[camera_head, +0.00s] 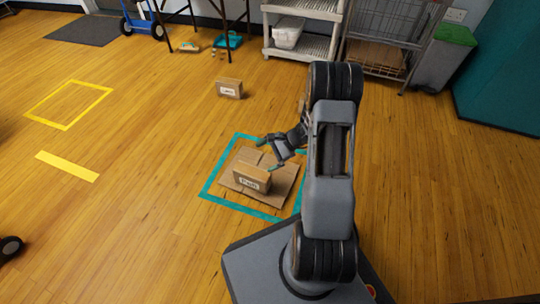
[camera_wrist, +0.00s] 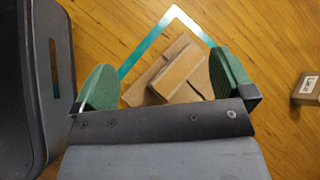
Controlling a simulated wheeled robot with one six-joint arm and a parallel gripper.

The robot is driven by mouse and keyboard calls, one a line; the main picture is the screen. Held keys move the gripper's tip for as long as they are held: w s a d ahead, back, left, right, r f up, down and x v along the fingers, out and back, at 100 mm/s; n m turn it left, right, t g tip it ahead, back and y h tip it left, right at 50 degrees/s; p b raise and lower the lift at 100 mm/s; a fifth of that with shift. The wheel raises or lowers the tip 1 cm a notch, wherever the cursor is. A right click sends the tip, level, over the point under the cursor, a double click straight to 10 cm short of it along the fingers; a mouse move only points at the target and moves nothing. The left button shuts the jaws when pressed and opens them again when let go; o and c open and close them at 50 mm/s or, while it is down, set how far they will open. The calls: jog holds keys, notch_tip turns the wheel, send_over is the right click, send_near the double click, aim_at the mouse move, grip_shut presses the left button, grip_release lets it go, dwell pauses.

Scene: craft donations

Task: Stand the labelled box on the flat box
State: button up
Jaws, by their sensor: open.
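A brown box with a white label (camera_head: 252,178) sits on a flattened cardboard box (camera_head: 285,182) inside a teal tape square on the floor. My gripper (camera_head: 271,148) is open and empty, just above and behind this box. In the wrist view, the box's top (camera_wrist: 178,72) shows between and beyond the two green finger pads, with the flat box (camera_wrist: 138,94) under it. No contact between the fingers and the box is visible. The wrist bracket hides the box's near part. A second labelled box (camera_head: 229,88) stands alone on the floor farther back.
The teal square (camera_head: 209,181) surrounds the flat box. A yellow tape square (camera_head: 70,105) and yellow strip (camera_head: 67,166) lie to the left. A shelf rack (camera_head: 300,46), a wire cart (camera_head: 385,40) and a green-lidded bin (camera_head: 444,60) stand at the back. The left floor is mostly clear.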

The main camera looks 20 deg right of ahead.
jog(key=s+a+r+n+h, duration=0.3)
jog(key=s+r+n+h, duration=0.2)
jog(key=r, duration=0.5)
jog(key=s+a+r+n+h, duration=0.2)
jog(key=s+r+n+h, duration=0.3)
jog(key=s+r+n, duration=0.4)
jog(key=shift+s+a+r+n, duration=0.4)
jog(key=shift+r+n, duration=0.6)
jog(key=shift+r, duration=0.25)
jog(key=shift+r, duration=0.1)
